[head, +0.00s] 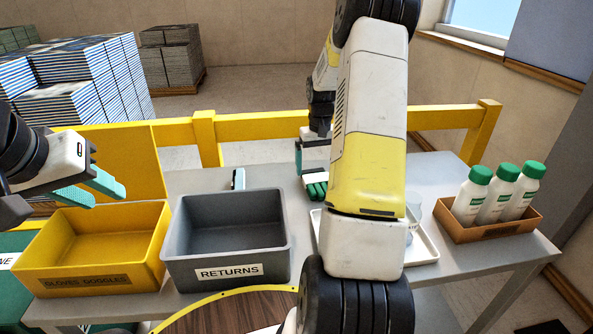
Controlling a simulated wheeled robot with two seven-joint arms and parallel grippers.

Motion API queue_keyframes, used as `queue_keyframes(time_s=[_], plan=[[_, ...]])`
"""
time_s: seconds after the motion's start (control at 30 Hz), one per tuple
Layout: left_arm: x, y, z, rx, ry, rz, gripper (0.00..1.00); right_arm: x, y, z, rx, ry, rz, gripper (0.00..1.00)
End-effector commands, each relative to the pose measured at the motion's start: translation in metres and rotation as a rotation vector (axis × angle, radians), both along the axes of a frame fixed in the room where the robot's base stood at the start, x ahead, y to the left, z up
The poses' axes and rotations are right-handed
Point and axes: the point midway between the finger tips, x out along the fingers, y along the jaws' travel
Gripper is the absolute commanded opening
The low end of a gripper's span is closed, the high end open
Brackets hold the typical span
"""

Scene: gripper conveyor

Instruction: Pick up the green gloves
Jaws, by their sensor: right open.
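The green gloves (316,187) lie on the grey table behind the white tray, partly hidden by my right arm. My right gripper (311,172) points down just above them, open; one teal finger shows, and my arm hides much of the rest. I cannot tell whether its fingers touch the gloves.
A grey bin labelled "RETURNS" (228,271) stands beside the yellow bin. The white tray (424,246) holds a partly hidden clear item. A brown box (489,233) at right holds three green-capped bottles. A yellow rail (255,127) runs behind.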

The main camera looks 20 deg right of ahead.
Motion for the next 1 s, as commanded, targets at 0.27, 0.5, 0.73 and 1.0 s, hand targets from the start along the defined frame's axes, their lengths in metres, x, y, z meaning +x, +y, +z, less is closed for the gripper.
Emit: queue_keyframes(time_s=[0.27,0.5,0.73,1.0], plan=[[0.0,0.0,0.0,0.0,0.0,0.0,0.36,0.002,-0.004,-0.03,0.001,0.002,0.001,1.0],[0.0,0.0,0.0,0.0,0.0,0.0,0.36,0.003,-0.005,-0.058,0.001,0.0,0.001,1.0],[0.0,0.0,0.0,0.0,0.0,0.0,0.36,0.003,-0.006,-0.058,0.0,-0.001,0.001,0.92],[0.0,0.0,0.0,0.0,0.0,0.0,0.36,0.003,-0.006,-0.058,0.0,-0.001,0.001,0.39]])
